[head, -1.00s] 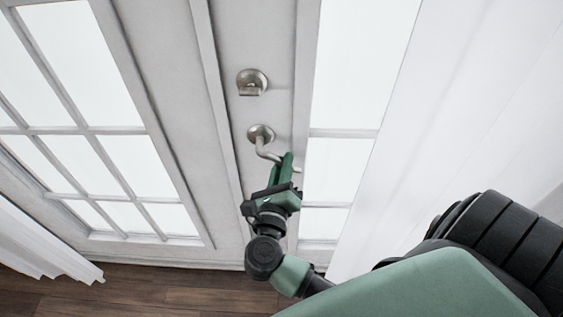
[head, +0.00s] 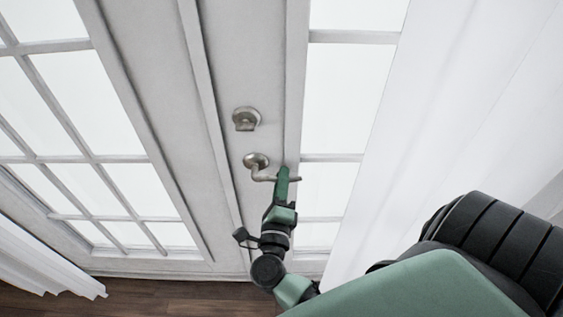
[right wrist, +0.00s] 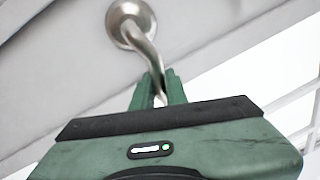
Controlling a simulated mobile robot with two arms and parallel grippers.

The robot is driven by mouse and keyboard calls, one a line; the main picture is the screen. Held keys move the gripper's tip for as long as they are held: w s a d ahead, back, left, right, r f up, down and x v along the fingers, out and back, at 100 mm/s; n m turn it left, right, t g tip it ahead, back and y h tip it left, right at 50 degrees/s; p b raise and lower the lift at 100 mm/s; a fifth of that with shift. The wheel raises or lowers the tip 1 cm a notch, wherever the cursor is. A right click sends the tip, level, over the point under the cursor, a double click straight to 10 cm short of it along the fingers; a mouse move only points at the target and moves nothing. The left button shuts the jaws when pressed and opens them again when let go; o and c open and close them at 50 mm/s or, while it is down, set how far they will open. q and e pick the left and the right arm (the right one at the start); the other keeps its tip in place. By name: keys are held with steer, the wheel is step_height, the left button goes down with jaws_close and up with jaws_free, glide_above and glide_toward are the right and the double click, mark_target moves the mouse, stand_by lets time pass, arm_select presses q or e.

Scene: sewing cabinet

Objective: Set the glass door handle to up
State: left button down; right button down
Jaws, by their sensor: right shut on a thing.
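The glass door handle (head: 263,174) is a silver lever on a round plate (head: 256,160) on the white door frame between the glass panes. Its bar points right, roughly level in the head view. My right gripper (head: 281,177) is shut on the lever, coming from below. In the right wrist view the lever (right wrist: 143,46) runs down from its round plate (right wrist: 130,22) into the green fingers of my gripper (right wrist: 159,88). The part of the lever between the fingers is partly hidden. My left gripper is not in view.
A silver deadbolt (head: 246,119) sits on the door above the handle. Glass panes (head: 340,105) flank the door's middle strip. White curtains hang at the right (head: 440,120) and lower left (head: 40,255). Dark wood floor (head: 150,300) shows below.

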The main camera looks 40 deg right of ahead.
steer(key=shift+r, duration=0.1)
stand_by(0.3)
steer(key=c, duration=1.4)
jaws_free()
steer(key=shift+c, duration=0.2)
steer(key=shift+s+a+f, duration=0.2)
steer(key=shift+a, duration=0.05)
steer(key=b+v, duration=0.2)
steer(key=v, duration=0.5)
steer(key=shift+a+r, duration=0.1)
